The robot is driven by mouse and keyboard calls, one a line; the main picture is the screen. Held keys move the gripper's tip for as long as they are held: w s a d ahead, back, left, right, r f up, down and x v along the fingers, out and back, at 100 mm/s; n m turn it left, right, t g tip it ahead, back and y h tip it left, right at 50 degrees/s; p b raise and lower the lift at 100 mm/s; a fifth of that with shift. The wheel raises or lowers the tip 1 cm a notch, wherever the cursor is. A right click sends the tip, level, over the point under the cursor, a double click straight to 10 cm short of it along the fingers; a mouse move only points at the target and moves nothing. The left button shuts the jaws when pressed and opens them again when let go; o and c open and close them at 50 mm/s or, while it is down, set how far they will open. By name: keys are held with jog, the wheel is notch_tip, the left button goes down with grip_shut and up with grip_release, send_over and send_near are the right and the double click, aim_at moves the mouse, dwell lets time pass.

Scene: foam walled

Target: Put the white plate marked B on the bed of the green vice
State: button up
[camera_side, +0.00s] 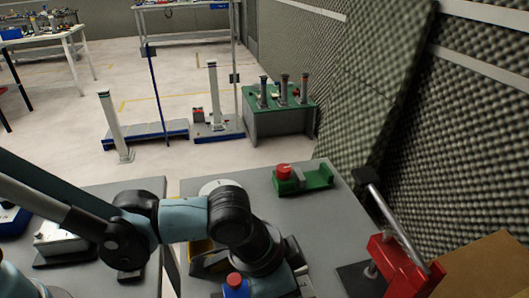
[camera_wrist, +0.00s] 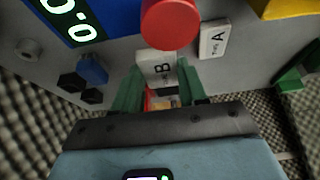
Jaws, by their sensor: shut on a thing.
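In the wrist view the white plate marked B (camera_wrist: 155,58) sits between the two green fingers of my gripper (camera_wrist: 160,76), which is shut on it. The letter B faces the camera. A second white plate, marked A (camera_wrist: 214,38), lies just to the right, apart from the fingers. The green vice (camera_side: 318,178) stands at the far side of the grey bench in the side view, with a red knob at its left end; its bed looks empty. In the side view my wrist hides the fingers and plate B.
A red clamp with a metal lever (camera_side: 392,262) stands at the bench's right. In the wrist view, a red round knob (camera_wrist: 170,22) and a blue display (camera_wrist: 80,18) are close ahead of the fingers. The grey bench (camera_side: 335,215) is clear near the vice. Foam walls rise on the right.

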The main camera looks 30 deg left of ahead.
jog(key=shift+f, duration=2.5)
jog(key=shift+f, duration=0.1)
jog(key=o, duration=1.1)
jog(key=v, duration=1.2)
jog(key=w+a+n, duration=0.1)
jog(key=a, duration=0.3)
jog(key=w+a+r+n+t, duration=0.1)
jog(key=w+a, duration=0.1)
jog(key=a, duration=0.3)
jog(key=w+a+r+n, duration=0.1)
jog(key=w+a+n, duration=0.1)
jog(key=a, duration=0.2)
jog(key=shift+w+a+r+t+y, duration=0.1)
jog(key=shift+a+t+y, duration=0.15)
jog(key=shift+t+y, duration=0.15)
jog(key=shift+o, duration=0.2)
jog(key=a+n+t+y, duration=0.2)
jog(key=a+n, duration=0.3)
jog(key=a, duration=0.9)
jog(key=shift+s+a, duration=0.35)
jog(key=shift+s, duration=0.05)
